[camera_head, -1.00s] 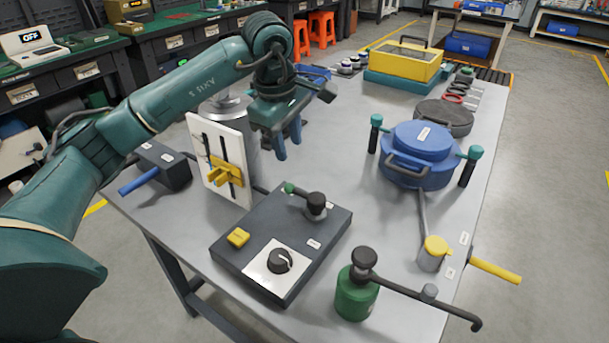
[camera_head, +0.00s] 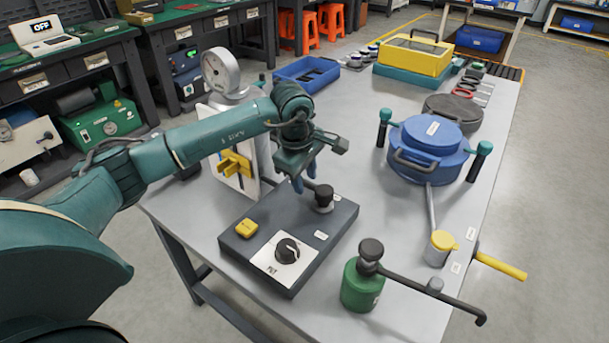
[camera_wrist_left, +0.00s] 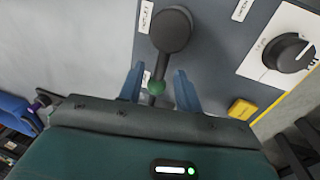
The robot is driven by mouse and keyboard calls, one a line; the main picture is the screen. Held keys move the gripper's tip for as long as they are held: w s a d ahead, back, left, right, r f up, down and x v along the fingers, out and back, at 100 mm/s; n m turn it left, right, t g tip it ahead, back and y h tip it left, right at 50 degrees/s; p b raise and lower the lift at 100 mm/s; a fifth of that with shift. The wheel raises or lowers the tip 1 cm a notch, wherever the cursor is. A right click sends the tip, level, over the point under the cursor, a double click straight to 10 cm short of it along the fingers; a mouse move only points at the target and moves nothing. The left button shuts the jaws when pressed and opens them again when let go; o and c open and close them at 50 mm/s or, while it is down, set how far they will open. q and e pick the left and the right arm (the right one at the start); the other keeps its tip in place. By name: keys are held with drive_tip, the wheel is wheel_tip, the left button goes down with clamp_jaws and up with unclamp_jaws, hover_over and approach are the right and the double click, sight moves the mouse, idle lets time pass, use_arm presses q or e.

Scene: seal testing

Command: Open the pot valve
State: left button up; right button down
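A dark panel box (camera_head: 240,257) on the table carries a small valve with a round black head (camera_head: 323,194). My left gripper (camera_head: 305,181) is low over that lever. Small labels are unreadable, so which valve is the pot's cannot be told by name. My right gripper is out of view.
The panel also holds a black dial (camera_head: 287,250) and a yellow block (camera_head: 246,229). A green bottle (camera_head: 361,287) with a long black handle stands in front. A yellow-capped fitting (camera_head: 440,247) is near the right edge. A gauge stand (camera_head: 220,72) is behind my left arm.

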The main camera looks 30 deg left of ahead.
use_arm(q)
clamp_jaws()
idle(0.4)
idle(0.4)
